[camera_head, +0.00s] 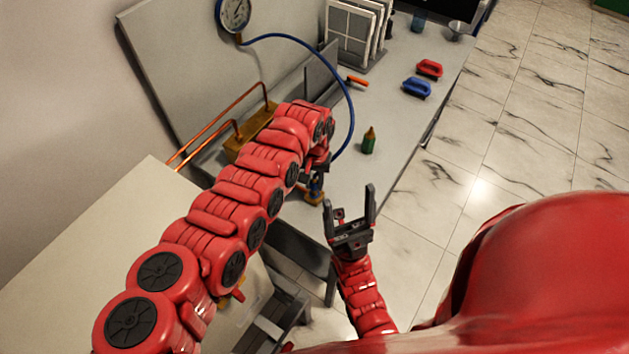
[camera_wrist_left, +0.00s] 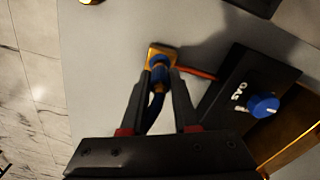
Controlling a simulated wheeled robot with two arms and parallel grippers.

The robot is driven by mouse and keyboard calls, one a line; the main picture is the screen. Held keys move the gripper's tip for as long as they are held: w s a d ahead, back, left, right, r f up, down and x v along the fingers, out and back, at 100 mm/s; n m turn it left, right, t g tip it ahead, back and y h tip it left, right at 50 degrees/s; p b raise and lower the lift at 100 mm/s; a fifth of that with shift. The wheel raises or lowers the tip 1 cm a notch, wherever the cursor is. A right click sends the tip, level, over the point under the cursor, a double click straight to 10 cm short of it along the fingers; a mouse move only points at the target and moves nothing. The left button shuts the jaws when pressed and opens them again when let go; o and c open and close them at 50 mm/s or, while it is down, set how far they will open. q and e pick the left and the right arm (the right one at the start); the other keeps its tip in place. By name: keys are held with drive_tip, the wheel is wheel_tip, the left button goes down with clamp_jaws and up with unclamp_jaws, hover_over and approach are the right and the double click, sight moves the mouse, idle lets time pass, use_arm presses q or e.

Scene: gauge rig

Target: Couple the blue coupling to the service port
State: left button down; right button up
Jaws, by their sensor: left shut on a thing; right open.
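My left gripper (camera_head: 312,176) is low over the near part of the bench, its fingers mostly hidden by its arm. In the left wrist view the left gripper (camera_wrist_left: 159,85) is shut on the blue coupling (camera_wrist_left: 159,73). The blue hose (camera_head: 348,105) runs from the gauge down to this gripper. A brass fitting (camera_wrist_left: 162,52), seemingly the service port, lies right at the coupling's far end; I cannot tell if they are joined. The brass fitting also shows below the gripper in the head view (camera_head: 314,197). My right gripper (camera_head: 349,212) is open and empty, off the bench's near edge.
The gauge (camera_head: 235,14) is on the grey back panel. A brass block (camera_head: 252,136) with copper pipes sits left of my arm. A blue knob (camera_wrist_left: 264,106) is on a dark plate. A green bottle (camera_head: 369,141) and red and blue clamp-like pieces (camera_head: 429,68) stand right.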

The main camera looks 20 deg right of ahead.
use_arm(q)
drive_tip(key=shift+f+b, duration=0.45)
drive_tip(key=shift+f, duration=0.15)
drive_tip(key=shift+f, duration=0.2)
idle(0.4)
drive_tip(key=shift+c, duration=1.3)
unclamp_jaws()
wheel_tip(320, 180, up, 17)
drive_tip(key=b, duration=0.4)
drive_tip(key=shift+r+b, duration=0.2)
drive_tip(key=shift+b, duration=0.15)
